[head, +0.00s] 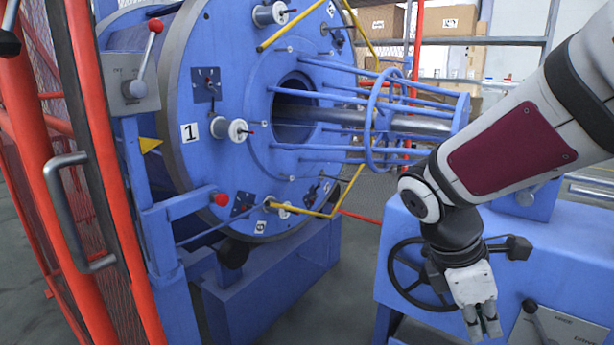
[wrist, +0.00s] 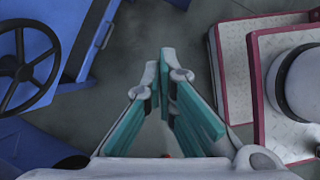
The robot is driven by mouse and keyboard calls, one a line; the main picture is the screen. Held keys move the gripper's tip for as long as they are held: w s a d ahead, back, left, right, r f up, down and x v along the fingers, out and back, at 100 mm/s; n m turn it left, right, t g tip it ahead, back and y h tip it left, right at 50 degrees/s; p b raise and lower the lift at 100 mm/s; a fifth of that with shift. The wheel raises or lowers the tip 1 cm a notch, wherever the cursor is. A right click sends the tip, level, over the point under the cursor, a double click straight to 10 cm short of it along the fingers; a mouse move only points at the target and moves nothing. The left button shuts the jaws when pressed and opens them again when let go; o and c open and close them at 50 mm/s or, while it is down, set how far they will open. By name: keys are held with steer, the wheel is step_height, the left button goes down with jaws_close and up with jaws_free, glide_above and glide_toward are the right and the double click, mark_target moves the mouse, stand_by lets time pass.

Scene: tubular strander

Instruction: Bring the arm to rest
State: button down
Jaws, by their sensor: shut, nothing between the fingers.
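My gripper (head: 484,334) hangs at the end of my arm at the right of the head view, pointing down in front of the blue machine housing (head: 430,240). In the wrist view my gripper (wrist: 165,60) shows its two fingers with teal pads meeting at the tips. It is shut and holds nothing. The floor (wrist: 190,30) shows beyond the fingertips. In the head view the gripper's lower end is close to the bottom edge of the picture.
A black handwheel (head: 400,285) and a lever panel (head: 560,325) are close to my gripper. The blue strander drum (head: 240,120) stands left of centre. Red guard posts and a door handle (head: 70,220) stand at the far left. Cardboard boxes (head: 445,20) sit on shelving behind.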

steer(key=s+a+r+m+t+y, duration=0.1)
steer(key=s+a+r+m+y, duration=0.15)
steer(key=s+m, duration=0.65)
steer(key=s+a+r+m+y, duration=0.2)
steer(key=s+a+m+y, duration=0.15)
steer(key=s+m, duration=0.6)
step_height(320, 180, up, 30)
steer(key=s+n+t+p, duration=0.2)
steer(key=t+p, duration=0.2)
steer(key=p, duration=2.4)
steer(key=shift+f+h, duration=0.2)
steer(key=shift+h, duration=0.2)
steer(key=shift+a+n, duration=0.1)
steer(key=shift+n, duration=0.15)
